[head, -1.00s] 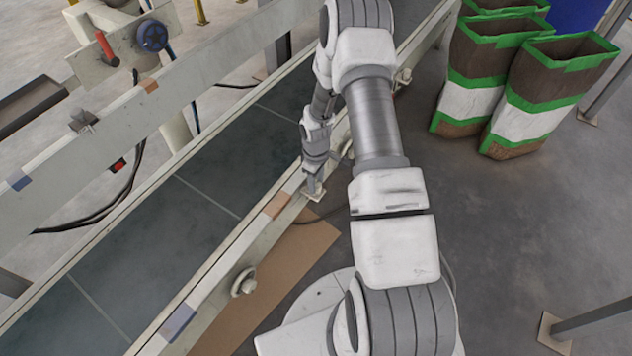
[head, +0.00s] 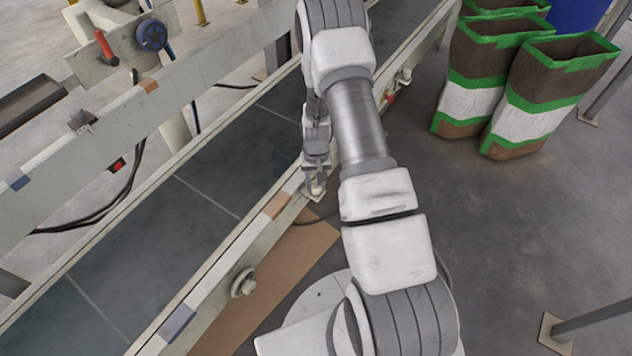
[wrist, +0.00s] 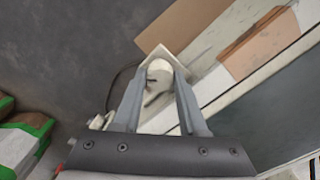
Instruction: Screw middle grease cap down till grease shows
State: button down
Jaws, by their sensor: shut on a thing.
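The middle grease cap (wrist: 158,72) is a pale round knob on a whitish square plate (wrist: 176,56) at the conveyor's side rail. In the wrist view it sits between the fingertips of my gripper (wrist: 161,76), which is shut on it. In the head view my gripper (head: 316,188) points down at the same spot on the rail, and its fingers hide most of the cap. A dark mark shows below the cap between the fingers; I cannot tell whether it is grease.
A nearer cap (head: 243,283) and a farther one (head: 404,76) are on the same rail. The dark belt (head: 210,185) runs beside it. Brown, white and green bags (head: 540,95) stand at the right. A cardboard sheet (head: 275,280) lies below the rail.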

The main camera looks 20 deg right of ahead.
aim_at(316, 184)
jog(key=m, duration=0.5)
jog(key=shift+m, duration=0.4)
dwell(0.3)
jog(key=shift+c, duration=2.2)
grip_release()
notch_tip(316, 184, up, 18)
jog(key=p, duration=0.5)
jog(key=shift+f+p, duration=0.25)
jog(key=shift+p, duration=0.05)
